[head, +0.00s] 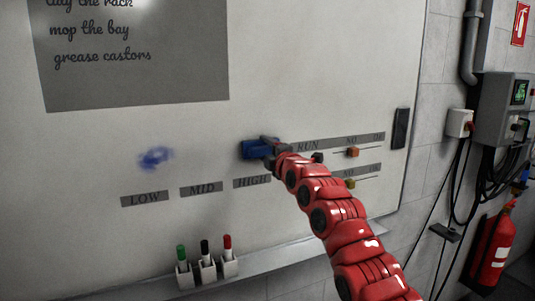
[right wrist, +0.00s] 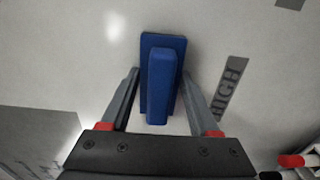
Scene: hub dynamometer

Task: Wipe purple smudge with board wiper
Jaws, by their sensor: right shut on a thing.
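A blue-purple smudge (head: 155,157) is on the whiteboard (head: 120,130), above the LOW and MID labels. The board wiper (head: 254,150) is blue, with a flat pad and a raised grip. My right gripper (head: 270,149) is shut on the wiper and holds it at the board, above the HIGH label and right of the smudge. In the right wrist view the wiper (right wrist: 162,82) sits between the two fingers, its pad toward the board. I cannot tell whether the pad touches the board. The smudge does not show in the right wrist view. My left gripper is not in view.
A grey note (head: 135,50) with writing is at the upper left of the board. Green, black and red markers stand in holders (head: 208,269) on the ledge below. Label strips with small sliders (head: 352,152) are on the right. A fire extinguisher (head: 492,245) is at the far right.

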